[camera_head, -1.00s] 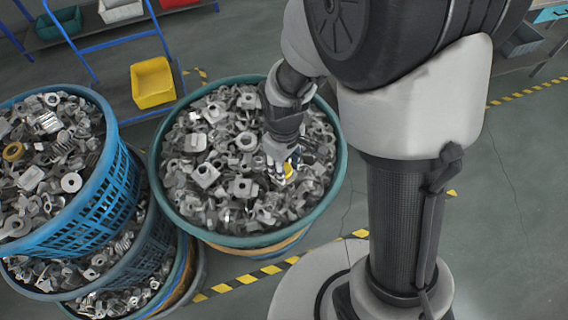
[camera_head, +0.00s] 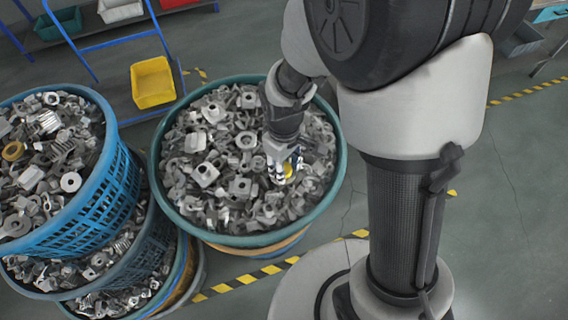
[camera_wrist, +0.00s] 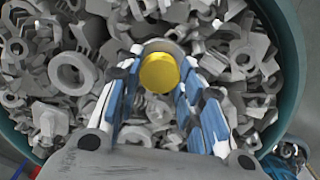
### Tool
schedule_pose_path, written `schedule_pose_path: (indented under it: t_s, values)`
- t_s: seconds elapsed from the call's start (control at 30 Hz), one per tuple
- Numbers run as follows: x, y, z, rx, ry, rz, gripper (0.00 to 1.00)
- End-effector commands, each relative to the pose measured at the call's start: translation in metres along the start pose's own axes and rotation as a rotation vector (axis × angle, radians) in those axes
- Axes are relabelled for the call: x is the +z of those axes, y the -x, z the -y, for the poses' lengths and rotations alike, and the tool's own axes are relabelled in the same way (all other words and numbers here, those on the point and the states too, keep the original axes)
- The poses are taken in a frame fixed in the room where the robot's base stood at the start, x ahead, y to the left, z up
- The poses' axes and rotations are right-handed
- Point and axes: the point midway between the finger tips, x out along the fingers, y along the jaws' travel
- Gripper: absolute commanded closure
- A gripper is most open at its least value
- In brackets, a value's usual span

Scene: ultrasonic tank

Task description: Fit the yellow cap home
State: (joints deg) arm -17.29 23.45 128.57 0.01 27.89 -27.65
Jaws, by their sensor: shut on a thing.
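The yellow cap (camera_wrist: 159,72) is a short round disc. It sits between the blue-padded fingers of my gripper (camera_wrist: 162,65), which is shut on it, in the wrist view. A grey round rim (camera_wrist: 163,46) shows just past the cap's far edge; I cannot tell whether the cap touches it. In the head view my gripper (camera_head: 284,168) points down over the right half of the middle basket, low over the metal parts. The cap (camera_head: 289,170) shows there as a small yellow patch, partly hidden by the fingers.
The middle basket (camera_head: 158,185) has a teal rim and is heaped with grey metal parts. Blue baskets (camera_head: 95,215) of similar parts are stacked at the left. A yellow bin (camera_head: 152,82) stands behind, by a blue frame. The floor at right is mostly clear.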

Motion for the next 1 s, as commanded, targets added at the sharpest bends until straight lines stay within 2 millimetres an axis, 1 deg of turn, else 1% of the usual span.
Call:
schedule_pose_path:
  t_s: [0.2, 0.23, 0.57, 0.87, 0.93, 1.0]
  values:
    - [0.001, -0.001, 0.000, -0.001, 0.000, 0.002, 0.75]
    - [0.001, -0.001, 0.001, -0.001, 0.000, 0.003, 0.65]
    - [0.001, -0.001, 0.000, -0.001, 0.000, 0.002, 0.43]
    - [0.000, 0.000, 0.000, 0.000, 0.000, 0.001, 0.42]
    - [0.000, 0.003, 0.000, 0.000, 0.000, -0.001, 0.42]
    - [-0.001, 0.009, 0.000, 0.001, 0.000, -0.003, 0.42]
